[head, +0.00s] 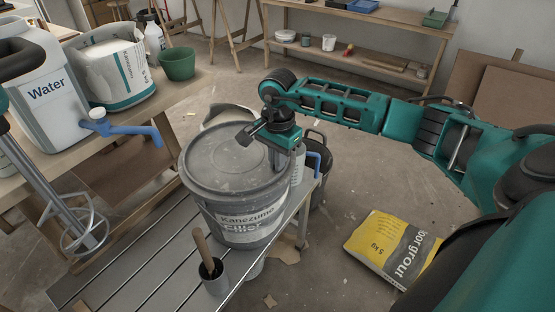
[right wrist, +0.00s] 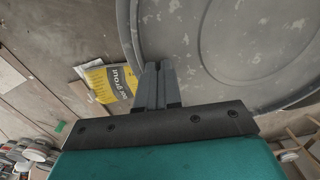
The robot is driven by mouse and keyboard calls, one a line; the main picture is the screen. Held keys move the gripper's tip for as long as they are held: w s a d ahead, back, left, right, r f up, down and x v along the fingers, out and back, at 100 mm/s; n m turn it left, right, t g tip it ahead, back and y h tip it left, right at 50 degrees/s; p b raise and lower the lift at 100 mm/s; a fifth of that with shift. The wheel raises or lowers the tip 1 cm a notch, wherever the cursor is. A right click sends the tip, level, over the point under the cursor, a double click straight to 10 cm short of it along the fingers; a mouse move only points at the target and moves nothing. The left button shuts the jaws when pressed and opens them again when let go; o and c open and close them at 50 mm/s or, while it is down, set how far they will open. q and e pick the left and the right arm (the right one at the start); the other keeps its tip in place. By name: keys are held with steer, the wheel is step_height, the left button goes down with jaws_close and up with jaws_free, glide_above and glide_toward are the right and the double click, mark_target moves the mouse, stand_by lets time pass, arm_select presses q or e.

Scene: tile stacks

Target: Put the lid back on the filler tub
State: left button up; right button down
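The filler tub (head: 243,222) is a grey bucket with a white label, standing upright on the slatted metal bench. Its round grey lid (head: 225,160) lies over the tub's top, roughly level. Whether it is pressed home all round I cannot tell. My right gripper (head: 277,160) is at the lid's right edge, pointing down. In the right wrist view, my right gripper's fingers (right wrist: 160,72) are almost together at the rim of the lid (right wrist: 240,45), apparently pinching it. The fingers hide the contact itself. My left gripper is not in clear view.
A mixer whisk (head: 82,228) is at the left. A water canister (head: 48,100) stands on the table. A yellow grout bag (head: 385,245) lies on the floor; a dark bucket (head: 318,180) stands behind the bench.

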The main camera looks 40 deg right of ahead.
steer(key=shift+f, duration=0.1)
steer(key=c, duration=1.2)
jaws_free()
steer(key=shift+c, duration=0.2)
steer(key=shift+o, duration=0.3)
steer(key=shift+o, duration=1.3)
steer(key=shift+r+p, duration=2.35)
steer(key=shift+r, duration=1.2)
